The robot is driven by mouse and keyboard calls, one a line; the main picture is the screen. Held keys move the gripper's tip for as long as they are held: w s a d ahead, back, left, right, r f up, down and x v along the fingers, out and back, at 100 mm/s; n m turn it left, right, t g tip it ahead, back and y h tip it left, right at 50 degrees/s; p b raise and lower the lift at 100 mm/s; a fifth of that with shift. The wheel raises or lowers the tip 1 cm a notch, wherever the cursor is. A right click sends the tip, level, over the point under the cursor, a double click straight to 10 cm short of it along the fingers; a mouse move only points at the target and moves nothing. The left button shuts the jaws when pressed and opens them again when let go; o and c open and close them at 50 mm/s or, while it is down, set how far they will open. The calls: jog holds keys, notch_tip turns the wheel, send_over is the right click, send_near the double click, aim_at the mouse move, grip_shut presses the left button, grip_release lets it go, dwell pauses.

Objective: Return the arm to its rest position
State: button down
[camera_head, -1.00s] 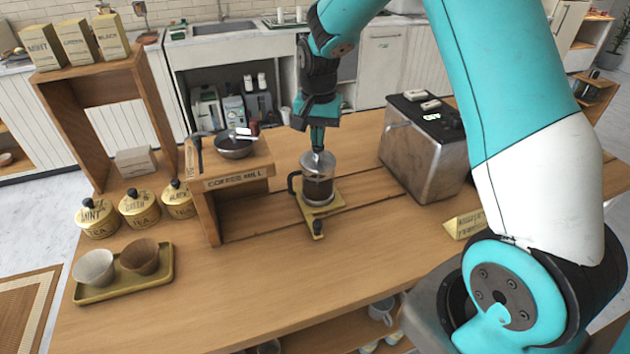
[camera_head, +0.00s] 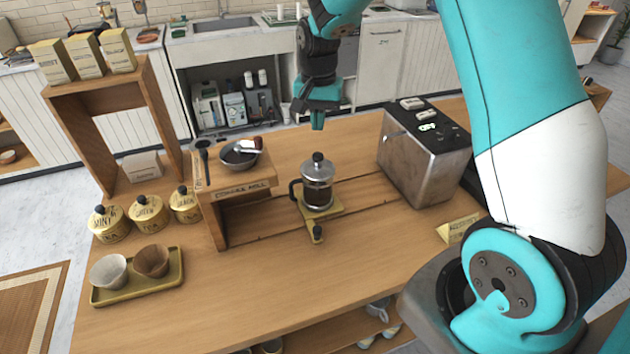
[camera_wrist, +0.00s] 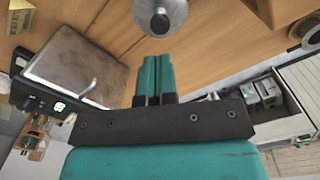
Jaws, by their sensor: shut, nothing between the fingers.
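My gripper (camera_head: 317,121) is shut and empty, with its teal fingers pointing down above the far part of the wooden counter (camera_head: 300,265). In the wrist view the two fingers (camera_wrist: 155,75) lie side by side. The French press (camera_head: 318,183) stands upright on a yellow stand (camera_head: 322,212), below and nearer than my gripper, with a clear gap between them. Its lid knob (camera_wrist: 160,20) shows at the top of the wrist view, ahead of the fingertips.
A metal appliance (camera_head: 425,155) stands right of the press. The coffee mill shelf (camera_head: 245,190) with a bowl (camera_head: 240,155) on top stands left. Tea tins (camera_head: 148,213) and a tray (camera_head: 165,288) with two cups are farther left. The counter's front middle is clear.

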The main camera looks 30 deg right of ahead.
jog(key=shift+r, duration=0.4)
jog(key=s+a+r+n+y+b, duration=0.2)
jog(key=s+a+r+n+b, duration=0.25)
jog(key=s+a+n, duration=0.6)
jog(key=s+a+n+y+b, duration=0.1)
jog(key=s+a, duration=0.3)
jog(key=s, duration=0.5)
jog(key=s+a+n+y, duration=0.1)
jog(key=s+a+n, duration=0.2)
jog(key=s, duration=0.6)
jog(key=shift+a+r+n+b, duration=0.35)
jog(key=shift+a+r, duration=0.05)
jog(key=shift+a, duration=0.2)
